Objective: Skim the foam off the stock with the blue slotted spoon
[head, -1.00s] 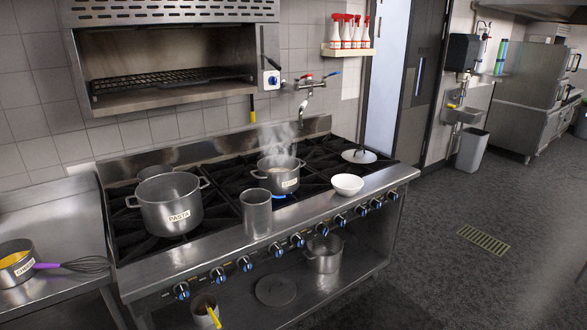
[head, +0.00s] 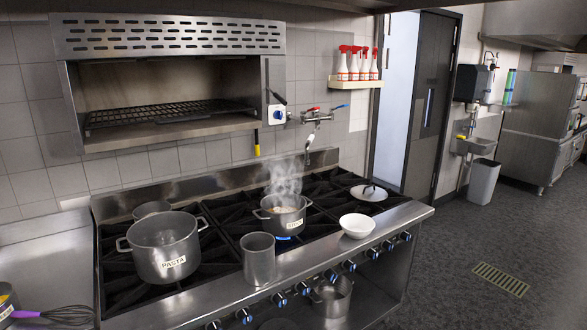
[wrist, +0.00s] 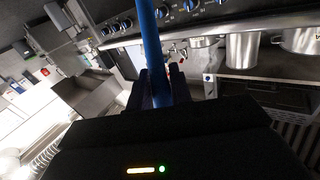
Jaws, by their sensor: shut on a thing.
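The steaming stock pot (head: 284,222) is a small two-handled steel pot with a white label, on a back-middle burner with a blue flame under its front. Pale content, perhaps foam, shows inside, but steam blurs it. In the wrist view my gripper (wrist: 157,88) is shut on a blue handle, the blue spoon (wrist: 152,42); its slotted end is out of view. My gripper and the spoon do not show in the head view. A white bowl (head: 357,226) stands on the stove's front ledge, right of the stock pot.
A large pasta pot (head: 163,250) stands on the left burners. A tall steel container (head: 259,262) stands on the front ledge, left of the bowl. A tap (head: 308,150) hangs behind the stock pot. The floor (head: 455,255) at right is clear.

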